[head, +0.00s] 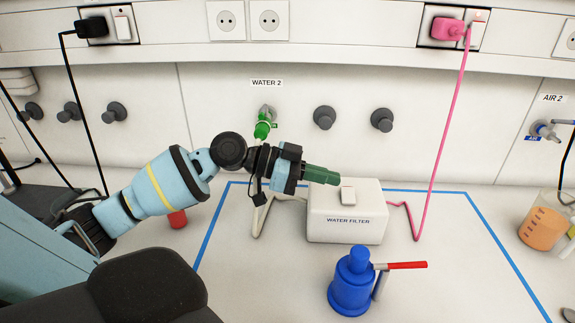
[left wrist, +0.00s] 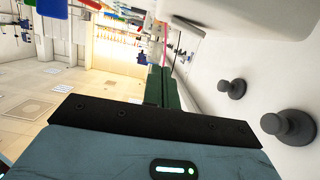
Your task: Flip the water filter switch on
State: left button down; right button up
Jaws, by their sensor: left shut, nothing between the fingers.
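The water filter (head: 345,222) is a white box labelled "WATER FILTER" on the bench, inside a blue taped outline. A small white switch (head: 348,195) with a reddish edge sits on its top. My left gripper (head: 337,180) has green fingers, shut and empty, with the tips just left of and behind the switch, seemingly above the box. I cannot tell whether they touch it. The left wrist view shows the shut green fingers (left wrist: 160,87), but not the switch. My right gripper is not in view.
A pink cable (head: 440,150) runs from a wall socket down to the right of the filter. A beaker of orange liquid (head: 543,228) stands far right.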

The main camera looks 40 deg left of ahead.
pick_arm(q)
jog(key=b+v, duration=0.1)
jog(key=v, duration=0.6)
jog(key=shift+s, duration=0.25)
jog(key=shift+d+r, duration=0.1)
jog(key=shift+d, duration=0.1)
dwell(0.4)
